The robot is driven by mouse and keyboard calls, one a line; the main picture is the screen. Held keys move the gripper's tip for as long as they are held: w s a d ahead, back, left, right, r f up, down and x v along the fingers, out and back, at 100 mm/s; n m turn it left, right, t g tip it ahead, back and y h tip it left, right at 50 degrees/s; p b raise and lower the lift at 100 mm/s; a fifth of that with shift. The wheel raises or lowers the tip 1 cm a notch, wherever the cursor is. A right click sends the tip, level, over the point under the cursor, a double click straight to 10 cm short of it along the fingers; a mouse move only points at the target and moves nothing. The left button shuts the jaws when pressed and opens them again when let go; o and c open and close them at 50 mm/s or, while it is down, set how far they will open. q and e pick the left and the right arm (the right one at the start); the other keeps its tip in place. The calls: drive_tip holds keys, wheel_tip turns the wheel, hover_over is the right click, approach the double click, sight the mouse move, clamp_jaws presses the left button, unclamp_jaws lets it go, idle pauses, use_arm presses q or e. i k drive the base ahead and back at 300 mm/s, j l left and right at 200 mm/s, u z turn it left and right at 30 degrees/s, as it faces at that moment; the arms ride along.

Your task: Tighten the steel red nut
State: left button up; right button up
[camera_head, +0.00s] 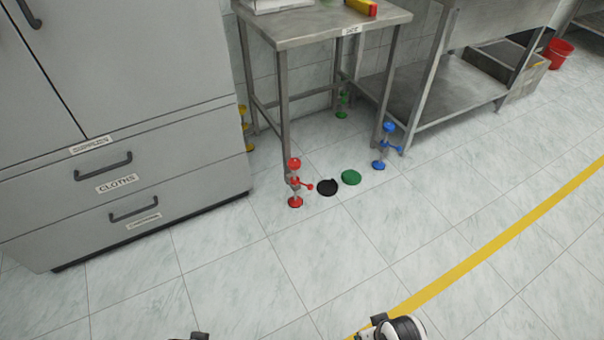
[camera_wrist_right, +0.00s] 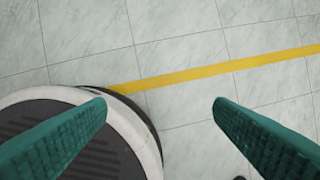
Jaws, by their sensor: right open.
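The red nut (camera_head: 297,183), with a short side handle ending in a red knob, sits on the front leg of the steel table in the head view. A red cap is above it and a red foot disc (camera_head: 295,202) is below it on the floor. In the right wrist view my right gripper (camera_wrist_right: 160,105) is open, its two green fingers apart with only floor between them. It is far from the nut, which is not in that view. Of my left arm at most a dark scrap shows at the head view's bottom edge; its gripper is out of sight.
A blue adjuster (camera_head: 385,147), a green one (camera_head: 342,104) and a yellow one (camera_head: 244,128) stand at the other legs. Black (camera_head: 327,187) and green (camera_head: 351,177) discs lie beside the red foot. A grey cabinet (camera_head: 120,180) is left. The front floor is clear.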

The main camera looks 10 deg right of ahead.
sight(310, 187)
drive_tip(key=i+l+u, duration=0.35)
drive_tip(key=i+l, duration=0.3)
drive_tip(key=i+l+u, duration=0.35)
drive_tip(key=i+l, duration=0.3)
drive_tip(key=l, duration=0.2)
